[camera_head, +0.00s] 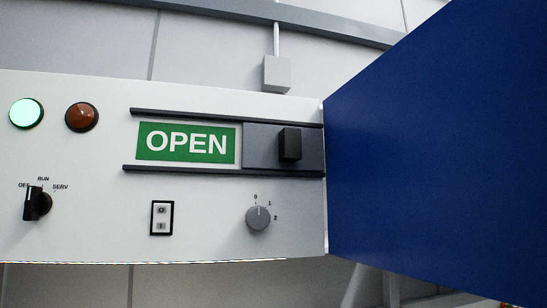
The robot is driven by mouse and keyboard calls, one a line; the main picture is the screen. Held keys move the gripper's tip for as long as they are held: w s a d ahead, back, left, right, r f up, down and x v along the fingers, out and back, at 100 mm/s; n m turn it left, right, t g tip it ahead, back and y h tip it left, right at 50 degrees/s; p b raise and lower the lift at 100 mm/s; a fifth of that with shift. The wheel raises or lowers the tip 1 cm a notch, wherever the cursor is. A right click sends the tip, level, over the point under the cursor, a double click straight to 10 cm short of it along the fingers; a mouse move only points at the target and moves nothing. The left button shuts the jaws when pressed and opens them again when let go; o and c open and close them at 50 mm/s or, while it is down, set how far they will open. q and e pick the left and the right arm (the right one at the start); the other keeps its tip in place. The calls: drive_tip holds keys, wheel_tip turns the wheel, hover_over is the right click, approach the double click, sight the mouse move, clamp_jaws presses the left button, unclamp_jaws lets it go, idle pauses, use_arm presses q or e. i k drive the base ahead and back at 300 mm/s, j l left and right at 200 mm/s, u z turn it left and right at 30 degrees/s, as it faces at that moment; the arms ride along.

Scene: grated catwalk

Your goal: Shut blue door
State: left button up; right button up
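The blue door (435,155) is a large flat panel filling the right side of the head view. Its left edge meets the right edge of a light grey control panel (190,215), and it swings out from there, growing larger toward the right of the picture. It stands open, at an angle to the panel. Its far edge runs out of the picture. No handle shows on the visible face. Neither of my grippers is in view.
The panel carries a green OPEN sign (187,143), a grey slider with a black knob (290,144), a lit green lamp (26,113), a dark red lamp (82,117), a selector switch (38,203), a rocker switch (161,218) and a grey dial (258,217). A tiled wall stands behind.

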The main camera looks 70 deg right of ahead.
sight(436, 150)
drive_tip(key=j+z, duration=0.1)
drive_tip(key=z, duration=0.25)
drive_tip(key=j+z, duration=0.15)
drive_tip(key=z, duration=0.15)
drive_tip(key=k+l+z, duration=0.15)
drive_tip(key=z, duration=2.1)
